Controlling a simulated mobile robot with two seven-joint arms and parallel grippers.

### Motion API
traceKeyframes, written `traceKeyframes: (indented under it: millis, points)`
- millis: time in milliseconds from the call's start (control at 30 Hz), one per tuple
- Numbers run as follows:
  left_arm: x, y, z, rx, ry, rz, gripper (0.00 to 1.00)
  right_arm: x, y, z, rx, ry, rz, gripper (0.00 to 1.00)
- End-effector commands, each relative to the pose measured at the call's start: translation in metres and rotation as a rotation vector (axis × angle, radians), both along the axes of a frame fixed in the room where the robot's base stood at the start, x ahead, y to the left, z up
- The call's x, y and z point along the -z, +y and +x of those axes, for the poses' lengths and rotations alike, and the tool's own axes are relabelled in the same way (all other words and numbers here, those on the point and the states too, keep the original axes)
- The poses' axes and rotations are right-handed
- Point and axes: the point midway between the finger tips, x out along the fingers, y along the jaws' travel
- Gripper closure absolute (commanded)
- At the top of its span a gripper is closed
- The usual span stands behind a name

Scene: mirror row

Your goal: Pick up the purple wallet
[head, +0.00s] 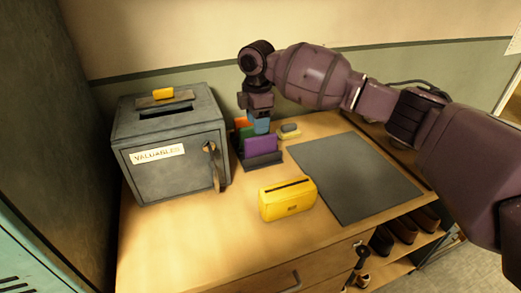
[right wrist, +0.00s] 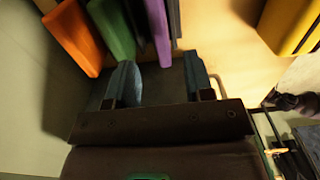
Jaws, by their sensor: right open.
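The purple wallet (head: 261,145) stands upright at the front of a dark rack (head: 264,163) near the back of the desk. My right gripper (head: 258,124), with bluish fingers, is open just above and behind it in the head view. In the right wrist view the purple wallet (right wrist: 158,32) shows edge-on ahead, in line with the gap between the two open fingers (right wrist: 159,72). Nothing is held; I cannot tell whether a finger touches the wallet. My left gripper is not in view.
A green wallet (right wrist: 112,28) and an orange one (right wrist: 75,36) stand beside the purple one. A yellow box (head: 288,200) stands in front. A grey box labelled VALUABLES (head: 172,160) is at left, a small grey-yellow object (head: 289,131) behind. A dark mat (head: 352,178) lies bare at right.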

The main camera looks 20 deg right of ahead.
Motion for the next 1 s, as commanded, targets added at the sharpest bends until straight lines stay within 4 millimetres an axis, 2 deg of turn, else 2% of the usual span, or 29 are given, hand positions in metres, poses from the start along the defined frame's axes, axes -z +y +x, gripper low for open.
traceKeyframes:
  millis: [33,100,367,633,933,1000]
  points:
    - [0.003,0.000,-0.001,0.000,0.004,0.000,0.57,0.011,0.000,0.000,0.000,0.004,0.000,0.52]
    - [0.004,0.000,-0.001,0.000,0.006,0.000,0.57,0.019,0.000,0.000,0.000,0.003,0.000,0.52]
    - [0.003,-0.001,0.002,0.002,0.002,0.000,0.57,0.035,0.000,-0.001,0.000,0.001,0.000,0.52]
    - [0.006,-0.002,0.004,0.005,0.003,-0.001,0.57,0.071,-0.001,-0.002,0.000,0.003,-0.001,0.52]
    - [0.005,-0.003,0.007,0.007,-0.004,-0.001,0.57,0.075,0.000,-0.002,0.000,0.000,0.000,0.52]
    - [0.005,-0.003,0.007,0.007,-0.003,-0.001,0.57,0.075,0.000,-0.002,0.000,0.000,0.000,0.63]
